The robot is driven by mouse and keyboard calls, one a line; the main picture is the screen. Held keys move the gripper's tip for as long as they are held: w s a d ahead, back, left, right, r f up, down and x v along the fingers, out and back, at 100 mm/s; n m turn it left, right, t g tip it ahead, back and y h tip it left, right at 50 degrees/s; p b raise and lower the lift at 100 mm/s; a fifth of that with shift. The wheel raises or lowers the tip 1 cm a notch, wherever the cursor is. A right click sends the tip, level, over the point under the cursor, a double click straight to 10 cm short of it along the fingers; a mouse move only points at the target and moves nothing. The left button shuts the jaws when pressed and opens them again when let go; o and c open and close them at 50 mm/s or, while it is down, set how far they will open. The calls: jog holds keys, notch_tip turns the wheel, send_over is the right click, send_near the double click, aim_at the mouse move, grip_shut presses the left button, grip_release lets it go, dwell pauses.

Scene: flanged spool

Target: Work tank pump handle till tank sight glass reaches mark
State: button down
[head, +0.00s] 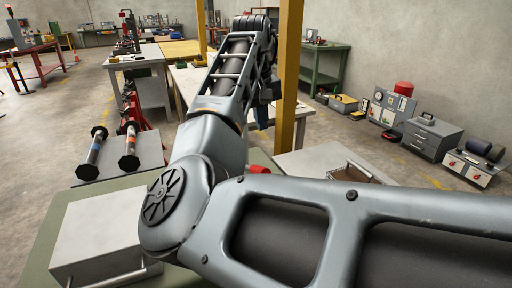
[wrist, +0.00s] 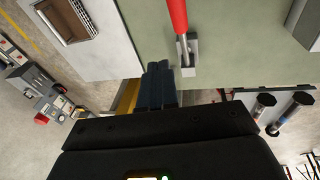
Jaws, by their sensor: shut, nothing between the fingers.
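A pump handle with a red grip (wrist: 178,14) and a bare metal shaft rises from a small grey bracket (wrist: 189,60) on a pale green surface (wrist: 225,45) in the wrist view. In the head view only a bit of red (head: 258,169) shows behind my arm, likely the same grip. My gripper (wrist: 160,72) is shut and empty, its dark fingers together just left of the bracket and apart from the red grip.
A grey metal box (head: 95,235) stands on the green surface at left. Two flanged spools, one blue-banded (head: 95,150) and one orange-banded (head: 130,145), sit on a grey plate beyond. A wire basket (head: 355,172) is at right. A yellow post (head: 289,75) rises close to my arm.

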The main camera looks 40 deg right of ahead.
jog(key=shift+y, duration=0.8)
jog(key=a+r, duration=0.3)
jog(key=r, duration=0.1)
jog(key=shift+w+a+p, duration=0.15)
jog(key=shift+w+p, duration=0.15)
jog(key=p, duration=0.2)
send_over(256, 166)
jog(key=w, duration=0.1)
jog(key=f, duration=1)
jog(key=shift+w+a+f, duration=0.1)
jog(key=shift+w+a, duration=0.1)
jog(key=shift+a, duration=0.2)
jog(key=shift+s+d+f, duration=0.1)
jog(key=shift+s+f, duration=0.55)
jog(key=shift+f, duration=0.25)
jog(key=shift+s+d+f, duration=0.1)
jog(key=shift+s+f, duration=0.2)
jog(key=shift+f, duration=0.4)
jog(key=shift+f, duration=0.15)
